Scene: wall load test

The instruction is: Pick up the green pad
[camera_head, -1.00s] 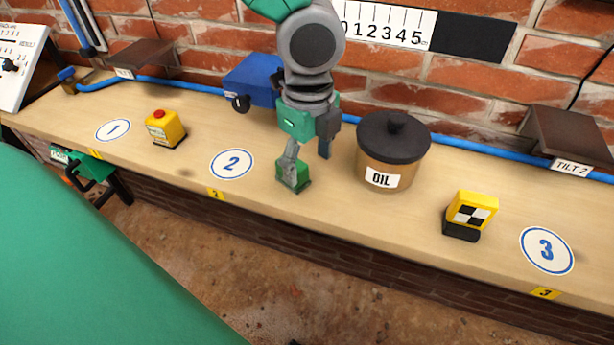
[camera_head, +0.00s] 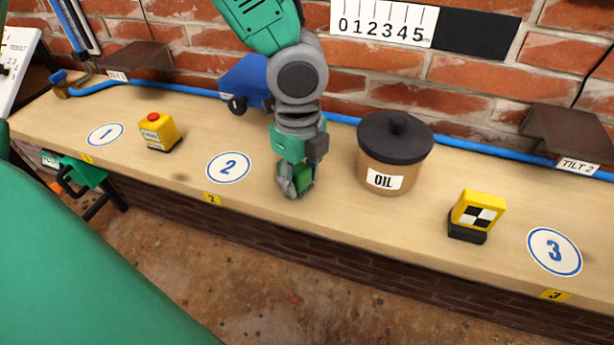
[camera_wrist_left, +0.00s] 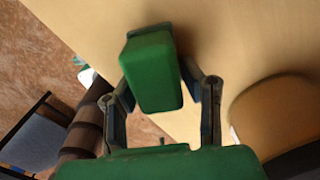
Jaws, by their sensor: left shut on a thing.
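The green pad (camera_head: 300,175) is a small green block with rounded edges, low over the bench between the mark 2 disc and the oil pot. My left gripper (camera_head: 295,183) comes down from above and its fingers are around the pad. In the left wrist view, the pad (camera_wrist_left: 152,75) sits between the two fingertips of my left gripper (camera_wrist_left: 158,80), which is shut on it. A shadow lies on the bench beside it; I cannot tell if the pad's underside touches the bench. My right gripper does not show.
The brown oil pot (camera_head: 392,160) with a black lid stands just right of the gripper. A yellow block with a red button (camera_head: 158,132) and a yellow-black checkered block (camera_head: 477,215) stand farther off. A blue box (camera_head: 245,85) is behind. Bench (camera_head: 350,215) in front is clear.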

